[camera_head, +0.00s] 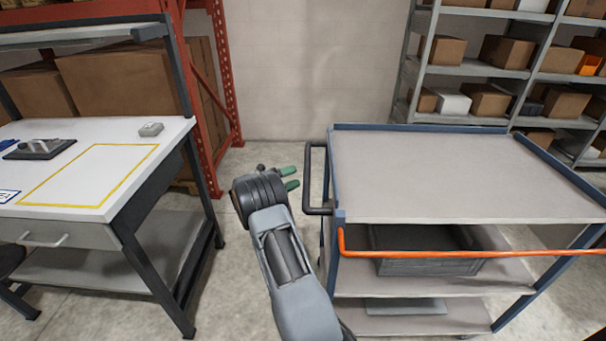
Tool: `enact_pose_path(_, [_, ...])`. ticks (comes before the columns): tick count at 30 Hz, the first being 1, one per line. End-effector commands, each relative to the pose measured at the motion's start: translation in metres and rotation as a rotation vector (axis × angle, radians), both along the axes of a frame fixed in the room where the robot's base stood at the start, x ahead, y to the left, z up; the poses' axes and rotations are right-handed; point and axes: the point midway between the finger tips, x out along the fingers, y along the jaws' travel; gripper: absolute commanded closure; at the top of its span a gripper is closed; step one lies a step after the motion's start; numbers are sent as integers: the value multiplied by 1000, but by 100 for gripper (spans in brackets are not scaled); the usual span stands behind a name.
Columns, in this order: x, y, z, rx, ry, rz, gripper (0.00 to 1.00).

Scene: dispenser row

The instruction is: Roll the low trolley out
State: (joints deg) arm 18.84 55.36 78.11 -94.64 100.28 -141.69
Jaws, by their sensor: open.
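A trolley (440,180) with grey shelves and blue posts stands at the right; it is the only trolley I see. A black handle (307,180) sticks out from its left end. My gripper (290,177), with two green fingertips, is open and empty just left of this handle. The fingers point right toward it, with a small gap showing between; I cannot tell the depth. A dark grey crate (428,267) sits on the middle shelf. A flat grey item (405,306) lies on the bottom shelf. The wheels are mostly hidden.
An orange bar (470,254) crosses the trolley's front; I cannot tell whether it is attached. A workbench (110,212) stands at left, with floor (240,290) between it and the trolley. A red rack (207,95) and grey shelving (466,68) with boxes stand behind.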

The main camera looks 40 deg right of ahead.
Motion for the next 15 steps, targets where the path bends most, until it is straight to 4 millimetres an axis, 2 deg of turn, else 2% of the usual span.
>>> enact_pose_path(6, [18,40,-8,-1,1,2,49])
enact_pose_path(15, [31,72,-15,0,1,0,49])
